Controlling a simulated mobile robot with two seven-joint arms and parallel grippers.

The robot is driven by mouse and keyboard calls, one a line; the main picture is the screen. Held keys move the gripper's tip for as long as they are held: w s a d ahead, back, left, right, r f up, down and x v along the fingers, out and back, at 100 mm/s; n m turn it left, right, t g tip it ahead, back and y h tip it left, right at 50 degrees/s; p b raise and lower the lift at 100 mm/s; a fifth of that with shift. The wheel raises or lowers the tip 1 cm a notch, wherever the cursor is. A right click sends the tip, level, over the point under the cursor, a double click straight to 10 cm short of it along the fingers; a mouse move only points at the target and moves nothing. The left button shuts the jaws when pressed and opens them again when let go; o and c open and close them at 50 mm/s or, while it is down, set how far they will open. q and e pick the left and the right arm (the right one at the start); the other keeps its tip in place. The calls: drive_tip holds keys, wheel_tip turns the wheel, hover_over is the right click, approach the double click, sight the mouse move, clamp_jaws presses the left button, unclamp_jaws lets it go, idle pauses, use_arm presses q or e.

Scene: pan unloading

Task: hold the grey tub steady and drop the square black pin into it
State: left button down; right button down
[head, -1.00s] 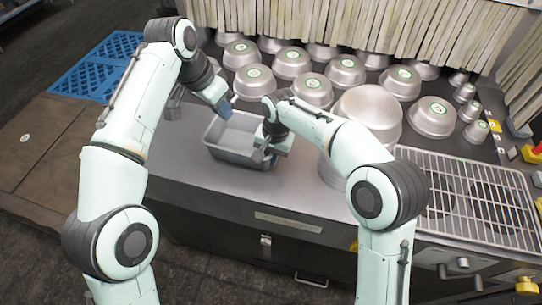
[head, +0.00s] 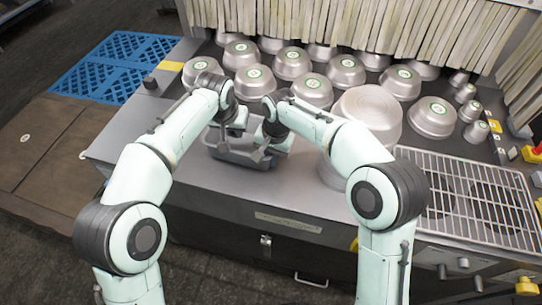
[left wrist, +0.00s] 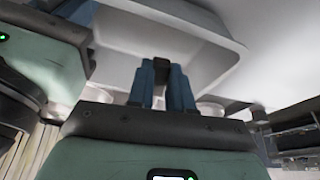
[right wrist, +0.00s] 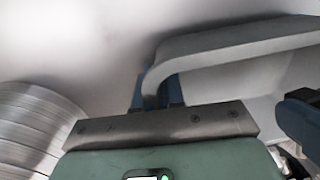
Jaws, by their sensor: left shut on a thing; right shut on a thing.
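The grey tub (head: 238,157) stands upright on the steel counter, partly hidden behind my grippers in the head view. My right gripper (head: 270,153) is shut on the tub's right wall; in the right wrist view its blue fingers (right wrist: 155,88) pinch the rim. My left gripper (head: 226,131) is over the left part of the tub. In the left wrist view its blue fingers (left wrist: 163,68) are shut on the square black pin (left wrist: 162,70), with the tub (left wrist: 205,52) behind. The pin is hidden in the head view.
A tall stack of steel pans (head: 368,118) stands right of the tub, close to my right arm. Several upturned bowls (head: 254,84) fill the counter behind. A wire rack (head: 465,190) lies at right. The counter (head: 125,150) left of the tub is clear.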

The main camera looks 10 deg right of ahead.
use_arm(q)
drive_tip(key=shift+f, duration=0.4)
drive_tip(key=c, duration=0.9)
unclamp_jaws()
drive_tip(key=shift+c, duration=0.2)
drive_tip(key=shift+r, duration=0.1)
drive_tip(key=v, duration=1.2)
